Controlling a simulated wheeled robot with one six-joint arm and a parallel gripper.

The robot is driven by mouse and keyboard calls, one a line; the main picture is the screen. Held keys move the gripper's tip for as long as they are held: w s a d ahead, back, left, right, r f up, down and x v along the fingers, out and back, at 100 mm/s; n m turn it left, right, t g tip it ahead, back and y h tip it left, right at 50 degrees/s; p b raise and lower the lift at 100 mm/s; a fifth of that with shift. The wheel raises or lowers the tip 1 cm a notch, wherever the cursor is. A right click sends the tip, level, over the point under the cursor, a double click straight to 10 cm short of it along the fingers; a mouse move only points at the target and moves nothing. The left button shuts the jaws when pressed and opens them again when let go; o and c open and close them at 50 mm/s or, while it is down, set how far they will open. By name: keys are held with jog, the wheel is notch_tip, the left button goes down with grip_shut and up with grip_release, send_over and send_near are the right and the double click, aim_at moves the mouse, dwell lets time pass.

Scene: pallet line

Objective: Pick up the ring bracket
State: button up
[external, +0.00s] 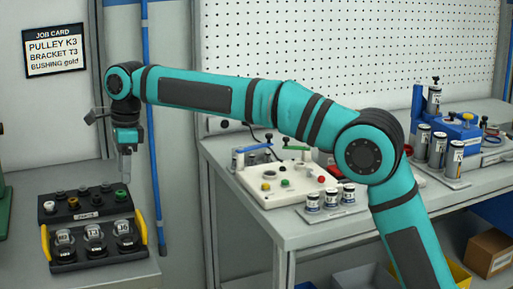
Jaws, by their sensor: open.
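My gripper (125,172) is at the end of the arm in the external view, pointing down. It is open, with nothing seen between its fingers. It hangs above the back right part of a black tray (108,222) with yellow handles. The tray holds several small parts in a back row, among them a green-topped one (122,196). I cannot tell which thing is the ring bracket; the parts are too small to make out.
A job card (55,50) on the wall reads PULLEY K3, BRACKET T3, BUSHING gold. A blue upright pipe (153,130) stands close right of my gripper. A grey workbench (330,228) to the right carries a white button panel (285,182), labelled cylinders (439,150) and a blue fixture (458,128).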

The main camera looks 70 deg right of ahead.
jog(key=f, duration=0.9)
jog(key=shift+w+a+f, duration=0.15)
jog(key=shift+w+a, duration=0.25)
jog(key=shift+w+a+f, duration=0.1)
jog(key=shift+w+f, duration=0.05)
jog(key=shift+f, duration=0.7)
jog(key=shift+w+a+f, duration=0.15)
jog(key=shift+w+f, duration=0.05)
jog(key=shift+f, duration=0.65)
jog(key=shift+w+a+f, duration=0.1)
jog(key=shift+w+f, duration=0.05)
jog(key=shift+f, duration=0.7)
jog(key=c, duration=0.8)
jog(key=shift+c, duration=0.2)
notch_tip(320, 180, up, 10)
